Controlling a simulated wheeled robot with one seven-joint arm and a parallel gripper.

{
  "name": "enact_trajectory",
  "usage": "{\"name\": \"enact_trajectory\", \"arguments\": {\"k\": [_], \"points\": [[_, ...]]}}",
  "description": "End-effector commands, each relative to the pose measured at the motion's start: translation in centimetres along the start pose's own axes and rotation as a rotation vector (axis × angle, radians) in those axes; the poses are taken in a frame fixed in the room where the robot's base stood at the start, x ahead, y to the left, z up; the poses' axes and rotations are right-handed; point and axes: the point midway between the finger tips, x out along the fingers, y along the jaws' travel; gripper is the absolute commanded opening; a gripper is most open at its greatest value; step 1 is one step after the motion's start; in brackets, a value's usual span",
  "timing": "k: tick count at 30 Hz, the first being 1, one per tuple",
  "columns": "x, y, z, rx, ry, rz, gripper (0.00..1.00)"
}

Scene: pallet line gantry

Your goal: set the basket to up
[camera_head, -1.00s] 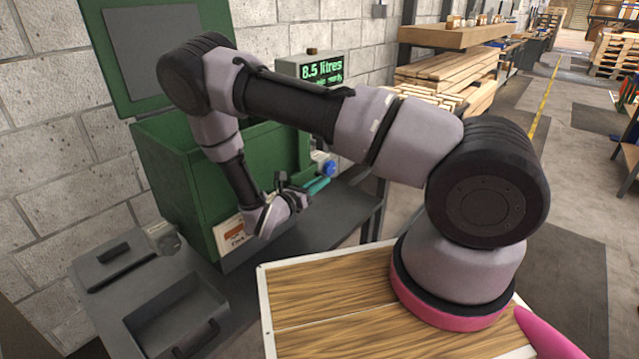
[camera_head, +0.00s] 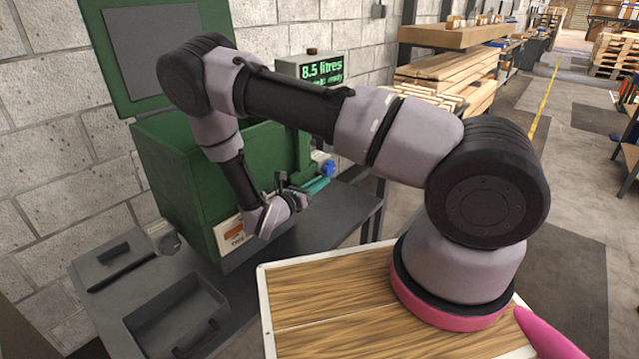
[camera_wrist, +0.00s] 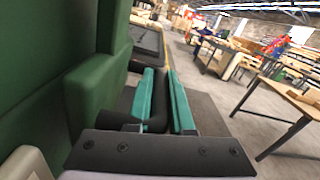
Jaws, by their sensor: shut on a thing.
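A green tank (camera_head: 185,185) with its lid (camera_head: 150,50) raised stands against the wall. I cannot make out a basket inside it; its inside is hidden by the walls and my arm. My gripper (camera_head: 318,184) is at the tank's right side, with teal fingers beside a blue knob (camera_head: 328,168). In the wrist view my gripper (camera_wrist: 167,95) has its fingers closed around a black bar (camera_wrist: 157,112), which comes from the green wall (camera_wrist: 40,100) on the left.
A display (camera_head: 321,70) reading 8.5 litres stands behind the tank. A grey tray (camera_head: 180,310) with a handle is at the lower left. A dark bench (camera_head: 340,215) runs under the tank. Timber shelves (camera_head: 450,68) stand behind; open floor lies right.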

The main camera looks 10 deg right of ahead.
Motion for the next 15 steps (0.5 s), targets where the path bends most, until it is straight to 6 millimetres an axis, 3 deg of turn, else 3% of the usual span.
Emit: {"name": "enact_trajectory", "arguments": {"k": [5,15], "points": [[-0.1,-0.2,1.8,0.003,0.0,0.002,0.0],[-0.1,-2.0,10.9,0.007,-0.001,0.002,0.0]]}}
